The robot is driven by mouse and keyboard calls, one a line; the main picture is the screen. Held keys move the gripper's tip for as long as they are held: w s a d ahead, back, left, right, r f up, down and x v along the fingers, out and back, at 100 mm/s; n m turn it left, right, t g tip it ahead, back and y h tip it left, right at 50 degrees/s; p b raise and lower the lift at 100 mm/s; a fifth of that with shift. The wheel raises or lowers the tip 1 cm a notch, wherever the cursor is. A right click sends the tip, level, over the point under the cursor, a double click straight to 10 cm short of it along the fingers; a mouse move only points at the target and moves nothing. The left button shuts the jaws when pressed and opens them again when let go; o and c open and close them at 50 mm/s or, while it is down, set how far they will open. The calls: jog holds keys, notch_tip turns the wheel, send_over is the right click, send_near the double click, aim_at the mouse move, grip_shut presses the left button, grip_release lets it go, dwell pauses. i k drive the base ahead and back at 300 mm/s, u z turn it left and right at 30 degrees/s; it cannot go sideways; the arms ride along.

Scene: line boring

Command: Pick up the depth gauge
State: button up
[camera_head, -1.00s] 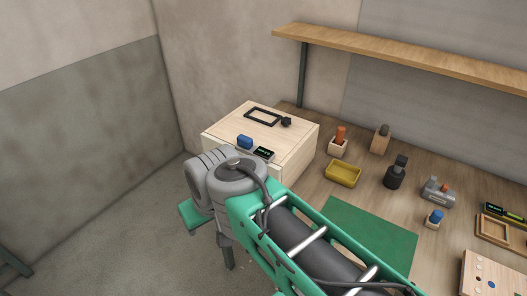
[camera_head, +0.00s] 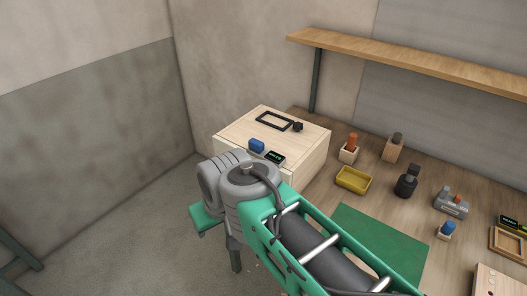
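I cannot tell for sure which thing is the depth gauge. A small black device with a green lit display (camera_head: 276,158) lies on top of the pale wooden box (camera_head: 301,140), close to its front edge. A second dark device with a green display (camera_head: 512,222) lies at the right edge of the picture and is partly cut off. My arm crosses the lower middle of the view, its grey joint close in front of the box. My gripper is not in view, so its state does not show.
A blue block (camera_head: 257,145) and a black frame-shaped tool (camera_head: 274,121) share the box top. On the bench are a yellow tray (camera_head: 353,180), a green mat (camera_head: 386,244), a dark bottle-like object (camera_head: 406,182) and small wooden holders. A shelf (camera_head: 420,67) overhangs the bench.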

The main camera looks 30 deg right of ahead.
aim_at(256, 149)
jog(key=u, duration=0.55)
jog(key=k, duration=0.65)
jog(key=u, duration=0.95)
jog(key=i, duration=0.8)
jog(key=z, duration=0.45)
jog(key=i, duration=0.8)
jog(key=z, duration=0.7)
